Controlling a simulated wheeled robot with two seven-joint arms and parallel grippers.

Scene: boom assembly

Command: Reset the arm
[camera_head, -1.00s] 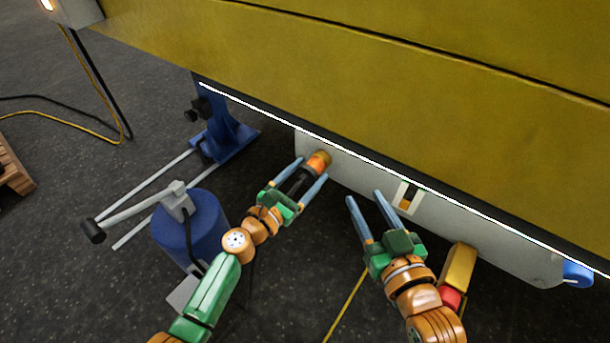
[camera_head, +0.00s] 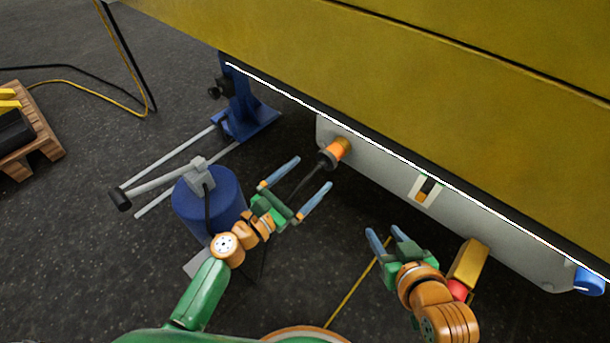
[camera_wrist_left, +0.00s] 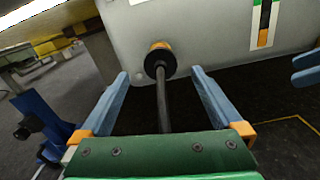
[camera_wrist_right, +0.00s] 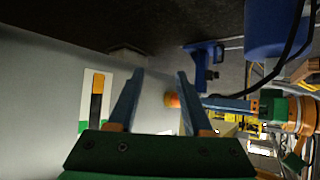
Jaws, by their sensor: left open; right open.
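The grey boom (camera_head: 480,228) hangs below a large yellow beam. An orange-ended pin with a black shaft (camera_head: 338,150) sticks out of its near face. My left gripper (camera_head: 314,173) is open, with its fingers apart on either side of the shaft's line. In the left wrist view the black shaft (camera_wrist_left: 162,98) runs between the open fingers, touching neither visibly. My right gripper (camera_head: 384,232) is open and empty, in front of the boom and apart from it. In the right wrist view the orange pin end (camera_wrist_right: 172,100) shows beyond its fingers.
The yellow beam (camera_head: 400,85) overhangs the boom. A slot with a white surround (camera_head: 426,190) marks the boom's face. A blue jack stand (camera_head: 243,115) and blue cylinder (camera_head: 205,198) stand at left. A yellow block (camera_head: 468,262) is near my right arm. A pallet (camera_head: 38,140) lies far left.

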